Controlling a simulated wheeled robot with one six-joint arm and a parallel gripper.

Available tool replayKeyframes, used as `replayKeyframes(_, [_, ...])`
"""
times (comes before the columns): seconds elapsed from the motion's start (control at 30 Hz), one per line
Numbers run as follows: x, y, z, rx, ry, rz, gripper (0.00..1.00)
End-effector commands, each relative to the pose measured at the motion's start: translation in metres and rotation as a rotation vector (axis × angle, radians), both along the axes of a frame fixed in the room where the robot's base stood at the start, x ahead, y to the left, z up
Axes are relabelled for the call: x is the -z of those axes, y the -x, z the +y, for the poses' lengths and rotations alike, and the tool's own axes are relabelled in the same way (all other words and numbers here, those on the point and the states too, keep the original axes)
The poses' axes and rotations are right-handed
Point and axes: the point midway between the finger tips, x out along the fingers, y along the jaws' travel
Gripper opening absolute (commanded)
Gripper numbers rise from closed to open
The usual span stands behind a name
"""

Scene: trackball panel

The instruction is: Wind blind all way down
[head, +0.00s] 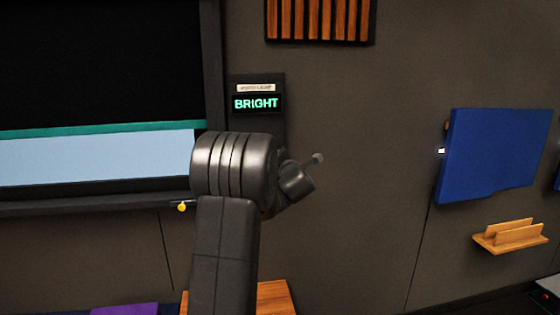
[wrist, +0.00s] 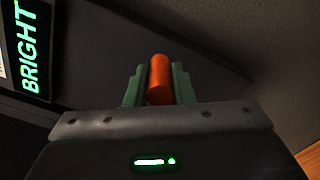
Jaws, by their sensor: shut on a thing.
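The dark blind (head: 95,65) covers most of the window at left in the head view. Its teal bottom bar (head: 100,130) hangs slightly tilted in the picture, above a strip of pale blue pane (head: 100,158) that is still uncovered. A display (head: 256,103) beside the window reads BRIGHT in green; it also shows at the left of the wrist view (wrist: 33,45). In the wrist view my gripper (wrist: 158,88) is shut on an orange cylindrical handle (wrist: 159,78), its green fingers on either side. In the head view my arm hides the gripper and handle.
A wooden slatted panel (head: 320,18) hangs above. A blue board (head: 495,152) and a small wooden shelf (head: 510,236) are on the wall at right. A small yellow knob (head: 182,207) is at the window's lower edge. The wall between display and blue board is largely clear.

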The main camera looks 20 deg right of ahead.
Motion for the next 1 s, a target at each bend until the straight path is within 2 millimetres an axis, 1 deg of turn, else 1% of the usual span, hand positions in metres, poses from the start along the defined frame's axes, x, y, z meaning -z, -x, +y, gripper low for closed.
replayKeyframes(0.03, [0.008,0.001,-0.002,0.002,-0.044,-0.009,0.0])
replayKeyframes(0.47, [0.037,0.001,-0.004,0.001,-0.442,-0.105,0.0])
replayKeyframes(1.0, [0.072,-0.002,0.01,0.002,-0.941,-0.224,0.0])
